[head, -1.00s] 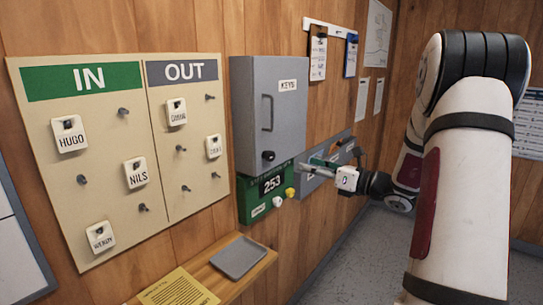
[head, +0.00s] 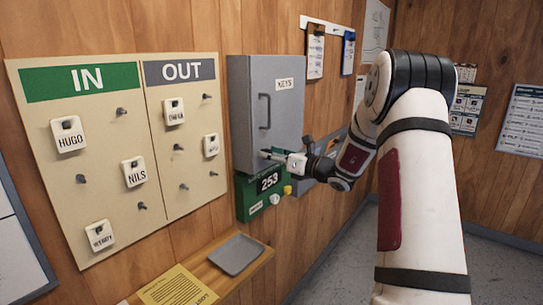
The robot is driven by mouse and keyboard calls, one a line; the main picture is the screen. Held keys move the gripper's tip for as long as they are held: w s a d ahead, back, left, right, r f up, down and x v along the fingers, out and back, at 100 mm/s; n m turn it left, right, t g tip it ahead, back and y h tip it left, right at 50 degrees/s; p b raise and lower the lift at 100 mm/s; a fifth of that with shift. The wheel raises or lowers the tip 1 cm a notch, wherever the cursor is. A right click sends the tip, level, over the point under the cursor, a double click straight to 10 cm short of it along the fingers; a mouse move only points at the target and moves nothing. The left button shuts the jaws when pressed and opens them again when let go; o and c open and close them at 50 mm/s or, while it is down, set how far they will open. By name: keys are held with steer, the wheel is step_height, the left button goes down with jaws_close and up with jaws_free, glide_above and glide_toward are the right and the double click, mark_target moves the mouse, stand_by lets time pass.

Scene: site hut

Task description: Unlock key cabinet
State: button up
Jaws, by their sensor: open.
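The key cabinet (head: 285,122) is a grey wall box with a closed door, a "KEYS" label and a vertical bar handle (head: 265,111). In the head view it hangs right of the IN/OUT board. My gripper (head: 272,154) is in front of the lower part of the cabinet door, with its fingertips pointing left. It is open, and I see nothing held in it. The lock knob low on the door is hidden behind the gripper. I cannot tell whether the fingers touch it.
A green box marked 253 (head: 262,193), with a white and a yellow knob, sits right below the cabinet. A shelf (head: 212,270) holds a grey tray (head: 237,255) and a yellow sheet (head: 178,288). The IN/OUT board (head: 100,215) carries name tags on pegs. Clipboards (head: 315,55) hang at right.

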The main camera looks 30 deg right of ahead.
jaws_close()
steer(key=shift+n+b, duration=0.4)
steer(key=n+b, duration=0.8)
steer(key=b, duration=0.3)
steer(key=n+b, duration=0.9)
steer(key=b, duration=0.3)
steer(key=shift+a+f, duration=0.15)
steer(key=shift+f, duration=0.05)
